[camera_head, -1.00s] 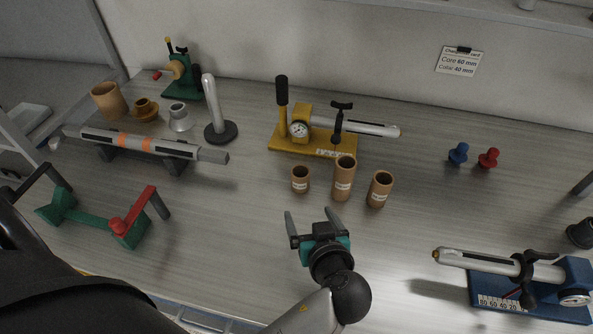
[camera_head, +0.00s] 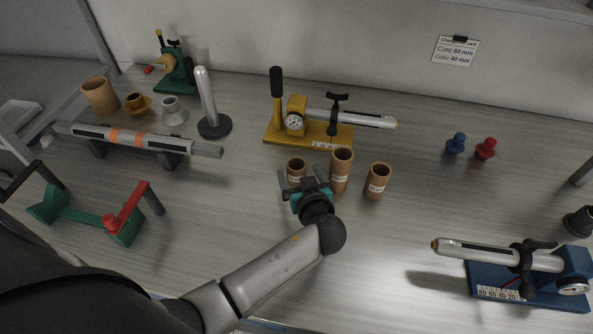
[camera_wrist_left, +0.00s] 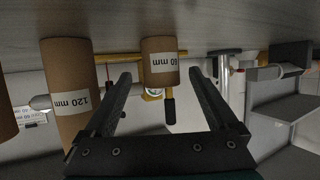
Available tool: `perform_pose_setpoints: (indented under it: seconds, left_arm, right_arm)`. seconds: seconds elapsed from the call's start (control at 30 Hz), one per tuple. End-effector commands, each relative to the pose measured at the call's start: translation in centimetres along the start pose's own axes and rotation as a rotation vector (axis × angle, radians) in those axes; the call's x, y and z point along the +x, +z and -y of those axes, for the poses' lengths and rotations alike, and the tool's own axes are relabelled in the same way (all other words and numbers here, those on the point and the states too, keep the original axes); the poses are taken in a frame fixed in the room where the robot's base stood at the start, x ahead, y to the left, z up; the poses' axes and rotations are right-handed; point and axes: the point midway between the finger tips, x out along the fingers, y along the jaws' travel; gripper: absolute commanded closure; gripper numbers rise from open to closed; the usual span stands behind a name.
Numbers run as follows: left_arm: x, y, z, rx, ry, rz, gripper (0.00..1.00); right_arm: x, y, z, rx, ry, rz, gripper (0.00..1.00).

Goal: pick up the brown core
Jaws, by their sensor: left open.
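Three brown cores stand upright near the middle of the table: a short one (camera_head: 297,164), a tall one (camera_head: 342,168) and a medium one (camera_head: 378,181). My left gripper (camera_head: 298,177) is open at the near side of the short core, partly covering it. In the left wrist view, which looks upside down, the short core (camera_wrist_left: 160,62) is labelled 60 mm and shows between the open fingers (camera_wrist_left: 160,80). I cannot tell how far it is between them. The tall core (camera_wrist_left: 70,90), labelled 120 mm, is just outside one finger. My right gripper is not in view.
A yellow fixture (camera_head: 310,134) stands behind the cores. A blue fixture (camera_head: 530,280) is at the lower right, with blue (camera_head: 456,145) and red (camera_head: 486,149) plugs behind. A grey shaft (camera_head: 135,138) and a green stand (camera_head: 85,217) are left. A wall card (camera_head: 455,50) reads core 60 mm.

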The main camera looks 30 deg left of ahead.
Motion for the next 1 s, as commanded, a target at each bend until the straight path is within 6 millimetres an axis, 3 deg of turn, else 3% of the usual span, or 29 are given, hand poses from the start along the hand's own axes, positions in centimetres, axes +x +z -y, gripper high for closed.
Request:
perform_pose_setpoints:
  seconds: [0.23, 0.57, 1.0]
  left_arm:
    - [3.2, 0.0, 0.2, 0.002, 0.001, -0.001, 0.08]
    - [3.7, 0.0, 0.2, 0.001, 0.001, 0.001, 0.08]
    - [3.7, 0.0, 0.2, 0.001, 0.001, 0.001, 0.57]
  right_arm:
    - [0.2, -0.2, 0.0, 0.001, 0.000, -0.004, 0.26]
    - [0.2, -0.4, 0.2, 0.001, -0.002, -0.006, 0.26]
    - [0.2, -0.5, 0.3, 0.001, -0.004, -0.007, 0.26]
